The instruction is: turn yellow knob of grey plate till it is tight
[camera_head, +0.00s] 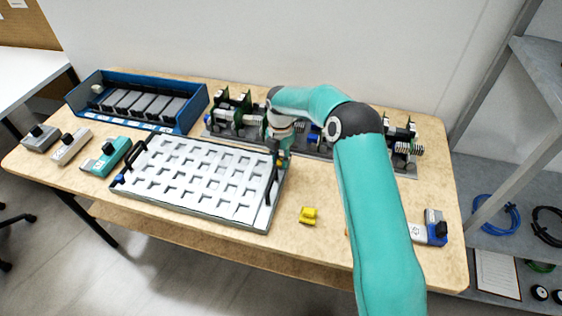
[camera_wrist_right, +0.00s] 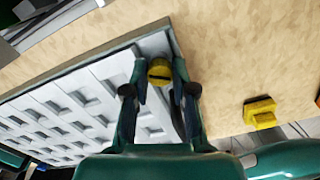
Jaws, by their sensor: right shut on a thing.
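The grey plate (camera_head: 240,222) lies on the wooden table and has rows of square recesses and a black handle at each end. Its corner also shows in the right wrist view (camera_wrist_right: 157,40). The round yellow knob (camera_wrist_right: 160,72), with a dark slot across its top, sits near that corner. My right gripper (camera_wrist_right: 160,78) is shut on the yellow knob, one finger on each side. In the head view my right gripper (camera_head: 283,152) reaches down at the plate's far right corner, and my arm hides part of it. My left gripper is not in view.
A loose yellow piece (camera_head: 308,215) lies right of the plate. A blue tray (camera_head: 190,116) stands at the back left. Green boards on a rack (camera_head: 237,118) stand along the back, partly behind my arm. Several small devices (camera_head: 107,153) lie left, and another (camera_head: 432,229) right.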

